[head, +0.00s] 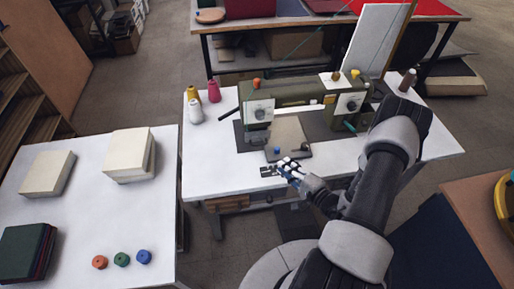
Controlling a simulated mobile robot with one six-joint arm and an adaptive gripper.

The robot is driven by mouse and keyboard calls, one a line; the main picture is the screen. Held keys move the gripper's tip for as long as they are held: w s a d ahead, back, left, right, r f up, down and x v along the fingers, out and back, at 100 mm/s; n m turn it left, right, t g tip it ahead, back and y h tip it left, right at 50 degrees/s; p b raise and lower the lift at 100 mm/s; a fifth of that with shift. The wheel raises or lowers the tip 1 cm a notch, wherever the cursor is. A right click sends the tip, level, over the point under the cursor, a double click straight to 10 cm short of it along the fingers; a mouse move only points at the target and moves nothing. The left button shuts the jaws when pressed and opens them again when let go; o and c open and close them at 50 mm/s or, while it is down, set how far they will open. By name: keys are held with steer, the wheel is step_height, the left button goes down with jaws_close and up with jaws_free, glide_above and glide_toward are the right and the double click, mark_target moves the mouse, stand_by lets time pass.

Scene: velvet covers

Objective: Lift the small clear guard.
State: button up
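A green sewing machine (300,95) stands on a white table (212,165). A flat beige-grey panel (290,132) lies in front of its middle, with a small blue knob (277,151) near its front edge. I cannot pick out a clear guard for certain; it is too small or too transparent to tell at this size. My gripper (283,166) is just in front of the panel, low over the table's front part, beside a small dark patterned piece (268,171). Its fingers are too small to show whether they are open or shut, and I see nothing clearly held.
Yellow, pink and white thread cones (195,110) stand at the table's back left. A brown spool (407,79) stands at its right. A left table (100,215) holds cream stacks (129,157), dark folded cloth (27,252) and small coloured spools (121,259). The white table's front left is clear.

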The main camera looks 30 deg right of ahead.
mark_target(259, 140)
steer(key=shift+h, duration=0.5)
steer(key=b+x, duration=0.1)
steer(key=x, duration=0.4)
steer(key=f+b+x, duration=0.1)
steer(key=x, duration=0.5)
steer(key=f+b+x, duration=0.1)
steer(key=x, duration=0.4)
steer(key=shift+w+d+f, duration=0.1)
steer(key=shift+w+d, duration=0.1)
steer(key=shift+d, duration=0.1)
steer(key=shift+m, duration=0.3)
jaws_close()
